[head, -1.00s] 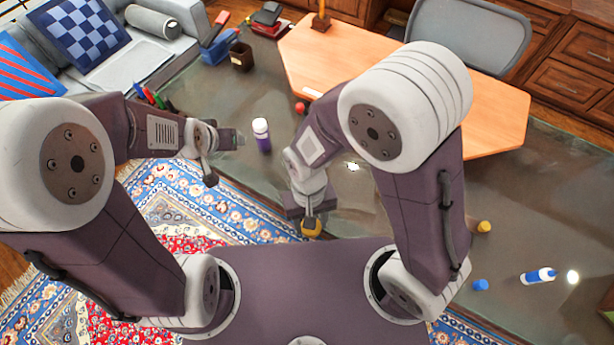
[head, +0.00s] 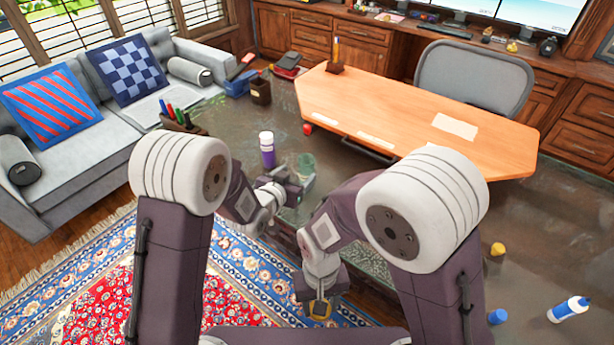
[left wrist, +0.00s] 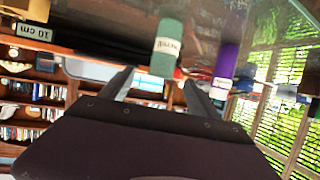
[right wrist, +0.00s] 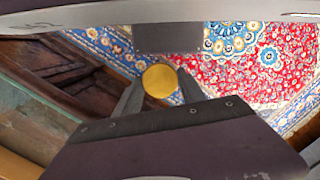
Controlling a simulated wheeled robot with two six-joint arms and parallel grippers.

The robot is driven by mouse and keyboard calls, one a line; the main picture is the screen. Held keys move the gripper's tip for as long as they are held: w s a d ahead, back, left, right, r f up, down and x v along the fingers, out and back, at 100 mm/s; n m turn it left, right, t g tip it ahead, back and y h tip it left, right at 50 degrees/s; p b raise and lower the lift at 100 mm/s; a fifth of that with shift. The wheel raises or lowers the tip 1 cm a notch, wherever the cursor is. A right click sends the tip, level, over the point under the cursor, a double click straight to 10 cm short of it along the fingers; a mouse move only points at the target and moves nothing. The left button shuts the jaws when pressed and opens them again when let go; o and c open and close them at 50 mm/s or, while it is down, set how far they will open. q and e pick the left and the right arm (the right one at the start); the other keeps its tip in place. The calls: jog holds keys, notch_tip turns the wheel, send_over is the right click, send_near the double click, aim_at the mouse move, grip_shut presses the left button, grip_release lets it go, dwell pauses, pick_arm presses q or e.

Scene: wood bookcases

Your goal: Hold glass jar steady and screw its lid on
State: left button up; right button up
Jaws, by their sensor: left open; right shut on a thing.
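The green glass jar (head: 305,167) stands upright on the dark glass-topped table, just beyond my left gripper (head: 293,186). In the left wrist view the jar (left wrist: 168,48) appears inverted with a white label, ahead of the open fingers (left wrist: 160,85); I see no clear contact. My right gripper (head: 320,300) is shut on the round yellow lid (head: 320,310), low in front of the table edge and apart from the jar. The lid (right wrist: 160,80) sits between both fingertips in the right wrist view.
A purple bottle with a white top (head: 267,150) stands left of the jar. A wooden desk (head: 400,120) lies behind. A yellow piece (head: 498,249), a blue cap (head: 497,316) and a blue-and-white bottle (head: 568,309) lie at right. A pen holder (head: 182,124) stands at left.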

aim_at(309, 162)
pick_arm(q)
jog(key=x, duration=0.6)
jog(key=shift+w+f, duration=0.25)
jog(key=shift+w, duration=0.2)
jog(key=x, duration=0.5)
jog(key=shift+w, duration=0.2)
grip_shut()
